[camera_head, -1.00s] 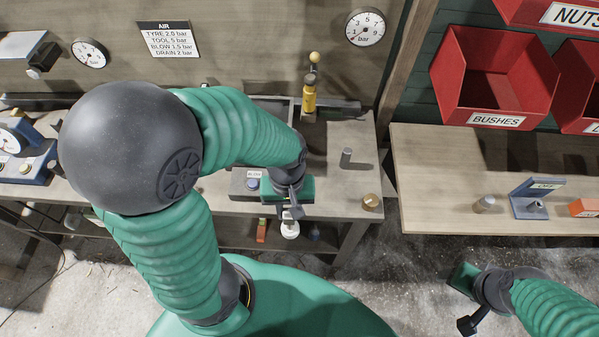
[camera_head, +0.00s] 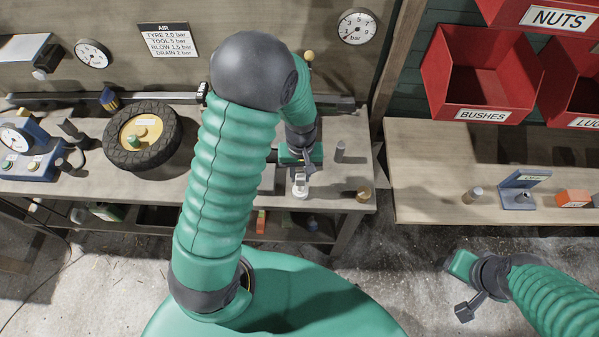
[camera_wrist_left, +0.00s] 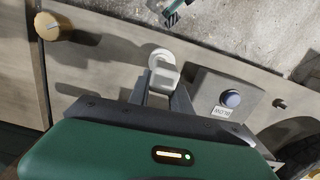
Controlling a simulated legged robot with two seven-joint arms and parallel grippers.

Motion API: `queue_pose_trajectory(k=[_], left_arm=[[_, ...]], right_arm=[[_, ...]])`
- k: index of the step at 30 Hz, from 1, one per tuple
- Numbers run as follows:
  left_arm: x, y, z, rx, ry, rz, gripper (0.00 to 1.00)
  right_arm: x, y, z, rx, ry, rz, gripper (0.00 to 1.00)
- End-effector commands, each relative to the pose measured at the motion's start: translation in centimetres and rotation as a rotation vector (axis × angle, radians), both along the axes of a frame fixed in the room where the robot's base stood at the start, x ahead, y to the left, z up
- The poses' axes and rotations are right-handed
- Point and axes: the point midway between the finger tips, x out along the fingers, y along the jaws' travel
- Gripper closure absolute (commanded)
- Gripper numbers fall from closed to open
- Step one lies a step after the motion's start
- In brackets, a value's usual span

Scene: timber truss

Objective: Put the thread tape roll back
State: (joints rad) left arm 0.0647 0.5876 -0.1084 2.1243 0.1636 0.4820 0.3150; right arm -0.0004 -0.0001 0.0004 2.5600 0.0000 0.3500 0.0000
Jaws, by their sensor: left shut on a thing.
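The white thread tape roll (camera_head: 299,191) is at the front part of the left bench top, near its edge. My left gripper (camera_head: 300,178) is shut on it, reaching down from above. In the left wrist view the roll (camera_wrist_left: 163,76) sits between the two grey fingertips (camera_wrist_left: 160,92), its round end showing. I cannot tell whether it touches the wood. My right gripper (camera_head: 462,288) hangs over the floor at lower right, away from the benches; its jaw opening is unclear.
A brass knob (camera_head: 364,194) and a grey pin (camera_head: 340,151) stand right of the roll. A tyred wheel (camera_head: 143,138) lies further left. Red bins (camera_head: 480,75) hang at right.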

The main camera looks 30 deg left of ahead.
Motion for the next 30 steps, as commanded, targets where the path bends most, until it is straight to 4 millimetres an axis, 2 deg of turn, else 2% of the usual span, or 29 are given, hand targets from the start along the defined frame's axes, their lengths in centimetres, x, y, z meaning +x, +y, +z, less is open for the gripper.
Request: queue_pose_trajectory(k=[4, 5, 9, 17, 20, 23, 30], left_arm=[[0.0, 0.1, -0.5, -0.001, 0.0, -0.001, 1.0], [0.0, 0.2, -0.4, -0.002, 0.0, -0.001, 0.71], [0.0, 0.3, -0.4, -0.004, 0.0, 0.0, 0.53], [0.0, 0.3, -0.3, -0.004, 0.0, 0.0, 0.53], [0.0, 0.3, 0.3, -0.002, -0.002, -0.001, 0.53], [0.2, 0.2, 1.9, -0.001, -0.006, -0.001, 0.53], [0.5, 0.5, 8.2, -0.002, -0.008, -0.001, 0.53]], right_arm=[[0.0, 0.0, -0.3, 0.0, 0.0, -0.001, 0.36], [0.0, 0.0, -0.2, 0.0, 0.0, -0.001, 0.36], [0.0, 0.0, -0.2, 0.0, 0.0, -0.001, 0.36], [0.0, 0.0, -0.1, 0.0, 0.0, 0.0, 0.36], [0.0, 0.0, 0.1, 0.0, 0.0, 0.0, 0.36], [0.0, 0.0, 0.1, 0.0, 0.0, -0.001, 0.36], [0.0, 0.0, 0.3, 0.0, 0.0, -0.001, 0.36]])
